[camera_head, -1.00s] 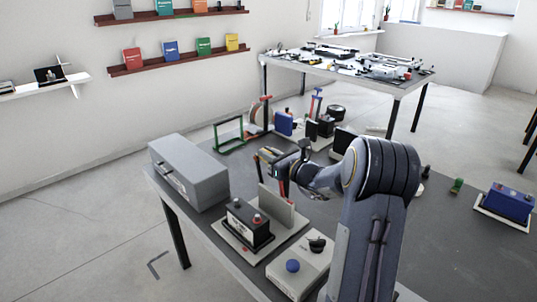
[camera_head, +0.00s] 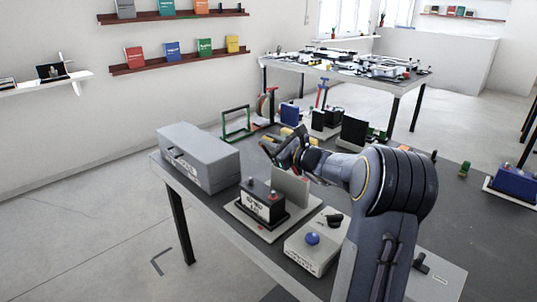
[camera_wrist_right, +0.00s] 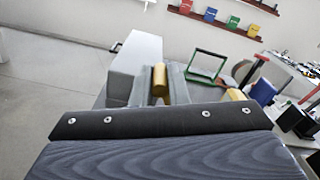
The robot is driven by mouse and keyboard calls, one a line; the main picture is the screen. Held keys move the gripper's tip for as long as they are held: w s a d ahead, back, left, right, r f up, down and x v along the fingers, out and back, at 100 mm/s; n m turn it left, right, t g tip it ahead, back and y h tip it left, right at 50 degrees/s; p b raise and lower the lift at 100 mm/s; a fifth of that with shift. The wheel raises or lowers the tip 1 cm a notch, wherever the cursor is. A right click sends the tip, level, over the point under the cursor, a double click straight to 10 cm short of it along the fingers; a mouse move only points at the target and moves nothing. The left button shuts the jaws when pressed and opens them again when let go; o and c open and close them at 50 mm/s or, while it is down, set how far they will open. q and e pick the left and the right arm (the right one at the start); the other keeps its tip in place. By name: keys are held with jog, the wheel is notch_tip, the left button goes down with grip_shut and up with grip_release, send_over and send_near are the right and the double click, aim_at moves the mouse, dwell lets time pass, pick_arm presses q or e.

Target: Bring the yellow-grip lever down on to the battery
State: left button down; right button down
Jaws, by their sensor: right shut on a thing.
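The black battery (camera_head: 262,208) with a white label and a red terminal sits upright on a pale base near the table's front edge. A pale upright plate (camera_head: 290,187) stands just behind it. My right gripper (camera_head: 278,143) is above and behind the battery, clear of it. It is shut on the yellow grip, which shows in the right wrist view (camera_wrist_right: 160,80) as a small yellow cylinder beside grey metal. A second yellow piece (camera_wrist_right: 236,95) shows to its right. The rest of the lever is hidden or too small to follow. My left gripper is not in view.
A grey box (camera_head: 200,158) stands left of the battery. A pale unit with a blue knob (camera_head: 312,239) stands in front right. A green frame (camera_head: 236,122) and several devices stand behind the gripper. A blue battery (camera_head: 516,181) lies far right.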

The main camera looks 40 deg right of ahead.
jog(key=a+f+n+b, duration=0.7)
jog(key=f+n+b, duration=0.2)
jog(key=b, duration=1.4)
jog(key=shift+s+a+f+b, duration=0.35)
jog(key=shift+f+b, duration=0.05)
jog(key=shift+f, duration=0.9)
jog(key=c, duration=1.4)
grip_release()
jog(key=shift+r, duration=0.15)
